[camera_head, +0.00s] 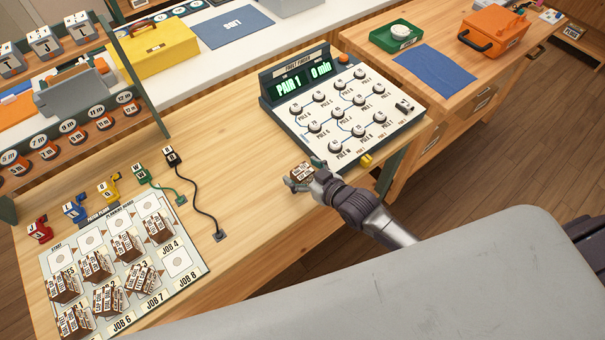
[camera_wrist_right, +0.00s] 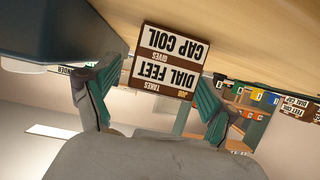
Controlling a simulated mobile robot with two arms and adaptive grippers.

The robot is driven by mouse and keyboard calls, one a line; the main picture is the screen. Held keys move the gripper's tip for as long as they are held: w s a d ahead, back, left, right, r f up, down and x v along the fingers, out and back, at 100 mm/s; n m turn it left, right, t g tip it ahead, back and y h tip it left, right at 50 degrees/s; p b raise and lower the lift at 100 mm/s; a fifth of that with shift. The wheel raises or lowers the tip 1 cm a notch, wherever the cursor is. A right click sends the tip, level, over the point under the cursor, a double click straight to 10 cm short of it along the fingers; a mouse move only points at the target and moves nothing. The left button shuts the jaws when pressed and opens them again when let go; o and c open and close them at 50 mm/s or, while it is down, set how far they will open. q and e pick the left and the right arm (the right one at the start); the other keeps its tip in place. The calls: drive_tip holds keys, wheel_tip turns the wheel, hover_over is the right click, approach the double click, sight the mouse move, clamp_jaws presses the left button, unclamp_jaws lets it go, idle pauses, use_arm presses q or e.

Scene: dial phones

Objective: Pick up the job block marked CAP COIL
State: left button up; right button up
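The job block marked CAP COIL (camera_wrist_right: 168,60) is brown with white label strips and shows upside down in the right wrist view; its label also reads DIAL FEET. My right gripper (camera_wrist_right: 160,88) has its two green-padded fingers on either side of the block, seemingly touching its sides. In the head view the same block (camera_head: 301,171) sits between the fingers of my right gripper (camera_head: 303,180), by the front of the wooden table. I cannot tell whether the block is clear of the tabletop. My left gripper is not in view.
A planning board (camera_head: 195,268) with several job blocks (camera_head: 158,228) lies at left. Coloured plugs (camera_head: 75,211) and cables (camera_head: 205,205) are behind it.

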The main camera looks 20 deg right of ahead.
drive_tip(key=c, duration=1.2)
drive_tip(key=shift+r, duration=0.1)
